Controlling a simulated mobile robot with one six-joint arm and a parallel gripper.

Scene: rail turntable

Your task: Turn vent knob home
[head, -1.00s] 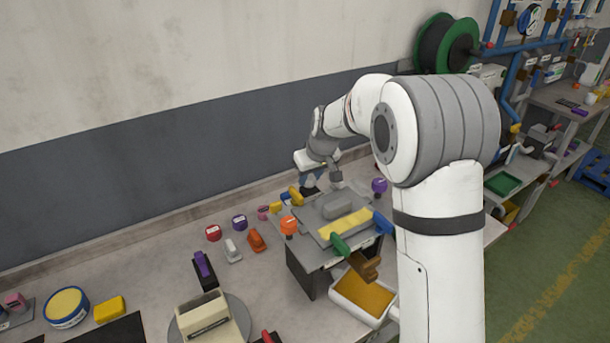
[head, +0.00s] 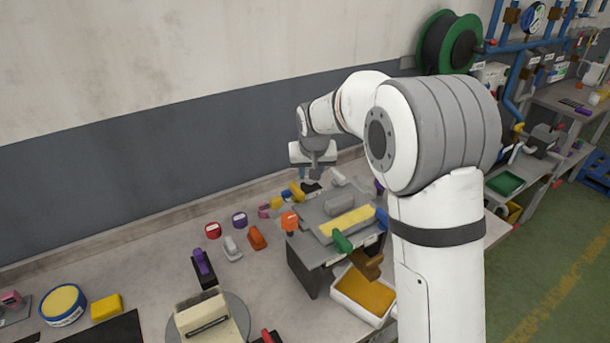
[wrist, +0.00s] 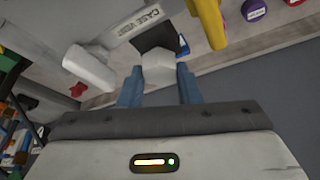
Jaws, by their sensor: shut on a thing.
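A plate lettered CASE VENT (wrist: 140,20) shows at the top of the wrist view. Beside it, a pale grey-white block, the vent knob (wrist: 157,70), stands before a black base (wrist: 158,36). My gripper (wrist: 158,80) has its blue fingers on either side of the knob and is shut on it. In the head view my gripper (head: 306,174) points down behind the grey case (head: 310,212), near the wall. The knob is too small and hidden there to make out its angle.
A white lever (wrist: 88,66) lies left of my fingers in the wrist view. A yellow handle (wrist: 208,22) is close on the right. An orange knob (head: 290,222) and a green handle (head: 342,242) sit at the case's near side.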

